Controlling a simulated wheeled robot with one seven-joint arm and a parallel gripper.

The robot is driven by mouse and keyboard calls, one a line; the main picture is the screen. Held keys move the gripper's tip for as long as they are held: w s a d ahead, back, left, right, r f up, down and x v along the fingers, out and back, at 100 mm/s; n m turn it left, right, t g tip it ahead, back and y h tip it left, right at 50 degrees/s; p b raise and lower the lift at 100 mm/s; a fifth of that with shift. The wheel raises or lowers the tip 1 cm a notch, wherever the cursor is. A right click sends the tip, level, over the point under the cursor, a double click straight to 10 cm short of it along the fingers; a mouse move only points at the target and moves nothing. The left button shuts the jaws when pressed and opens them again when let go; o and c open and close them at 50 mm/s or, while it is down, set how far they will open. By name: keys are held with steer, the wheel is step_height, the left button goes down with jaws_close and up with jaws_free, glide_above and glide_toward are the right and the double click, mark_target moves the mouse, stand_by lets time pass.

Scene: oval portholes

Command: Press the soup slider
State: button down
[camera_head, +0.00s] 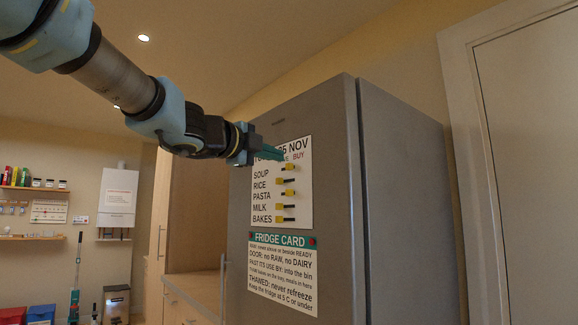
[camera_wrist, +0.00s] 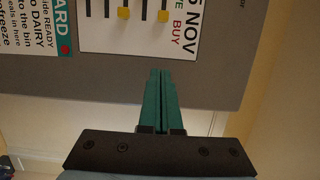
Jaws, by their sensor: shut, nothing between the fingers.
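A white shopping board (camera_head: 263,215) hangs on the grey fridge door, with rows SOUP, RICE, PASTA, MILK and BAKES. The soup slider (camera_head: 289,167) is a yellow knob on a short dark track in the top row, towards the BUY side. My gripper (camera_head: 283,156) is shut and empty; its green fingers overlap the board's heading just above the soup row. In the wrist view my gripper (camera_wrist: 160,72) points at the board's edge, and the soup slider (camera_wrist: 163,16) lies beyond the tips. I cannot tell whether the tips touch the board.
A fridge card (camera_head: 284,275) hangs under the board. A white door (camera_head: 535,150) is at the right; shelves and bins stand at the far left.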

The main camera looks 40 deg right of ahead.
mark_target(297, 166)
steer(key=shift+d, duration=0.15)
steer(key=d, duration=0.3)
steer(key=w+d+p, duration=0.1)
steer(key=d, duration=0.2)
steer(key=w+d+p, duration=0.1)
steer(key=d, duration=0.3)
steer(key=shift+w, duration=0.1)
steer(key=w, duration=0.1)
steer(key=w+p, duration=0.1)
steer(key=shift+w+a, duration=0.2)
steer(key=shift+w, duration=0.1)
steer(key=shift+w+d, duration=0.1)
steer(key=shift+w, duration=0.5)
steer(key=shift+w+p, duration=0.1)
steer(key=shift+p, duration=0.25)
steer(key=w+p, duration=0.2)
steer(key=w, duration=0.2)
steer(key=shift+w+d, duration=0.15)
steer(key=shift+w, duration=0.25)
steer(key=shift+f, duration=0.1)
